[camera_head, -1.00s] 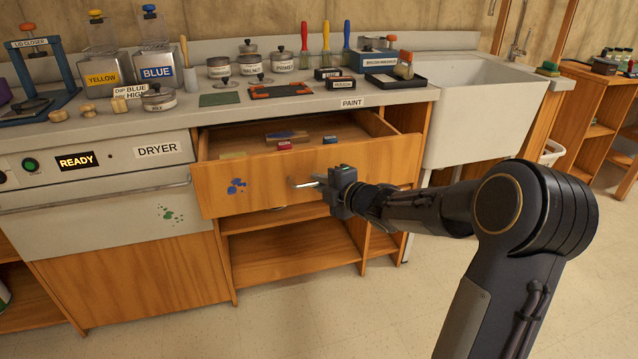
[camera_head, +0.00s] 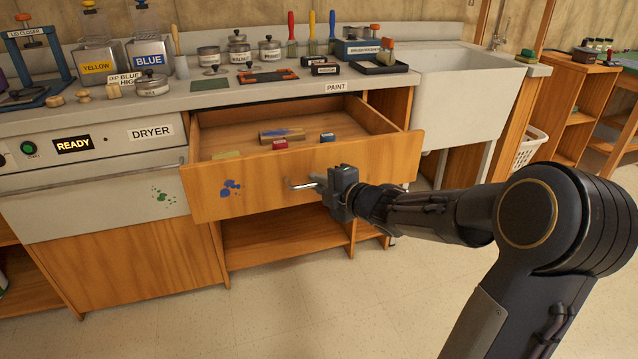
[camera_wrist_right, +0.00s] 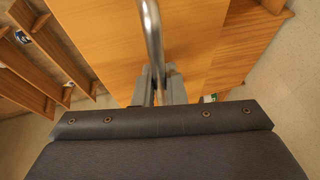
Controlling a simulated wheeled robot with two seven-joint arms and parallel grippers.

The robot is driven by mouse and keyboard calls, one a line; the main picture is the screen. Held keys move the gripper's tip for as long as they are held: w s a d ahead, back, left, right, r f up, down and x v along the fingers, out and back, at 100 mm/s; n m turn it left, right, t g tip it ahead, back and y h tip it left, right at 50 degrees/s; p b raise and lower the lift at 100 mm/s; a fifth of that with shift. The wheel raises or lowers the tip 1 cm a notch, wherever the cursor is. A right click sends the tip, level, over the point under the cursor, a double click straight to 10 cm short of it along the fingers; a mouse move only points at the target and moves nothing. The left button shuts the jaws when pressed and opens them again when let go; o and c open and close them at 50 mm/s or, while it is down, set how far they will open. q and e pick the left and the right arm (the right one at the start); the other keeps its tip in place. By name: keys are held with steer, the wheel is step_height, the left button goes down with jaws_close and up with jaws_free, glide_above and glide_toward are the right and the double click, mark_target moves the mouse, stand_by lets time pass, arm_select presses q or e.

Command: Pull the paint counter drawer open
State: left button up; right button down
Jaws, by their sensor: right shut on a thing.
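The paint counter drawer (camera_head: 250,190) is a wooden drawer under the counter's PAINT label (camera_head: 336,87). It stands pulled well out, and its inside shows from above. A metal bar handle (camera_head: 300,184) sits on its front; the handle also shows in the right wrist view (camera_wrist_right: 152,35). My right gripper (camera_head: 326,186) is shut on the handle, with its fingers around the bar in the wrist view (camera_wrist_right: 160,85). My left gripper is not in view.
The dryer (camera_head: 90,180) with a READY display stands left of the drawer. A white sink (camera_head: 465,100) is to the right. Jars, brushes and trays stand on the counter (camera_head: 220,97). Open shelves (camera_head: 285,240) lie below the drawer. The floor in front is clear.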

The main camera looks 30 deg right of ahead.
steer(key=c, duration=1.5)
jaws_free()
steer(key=p+v, duration=0.2)
steer(key=v, duration=0.5)
steer(key=shift+s, duration=0.35)
steer(key=shift+d+r, duration=0.1)
steer(key=shift+d, duration=0.05)
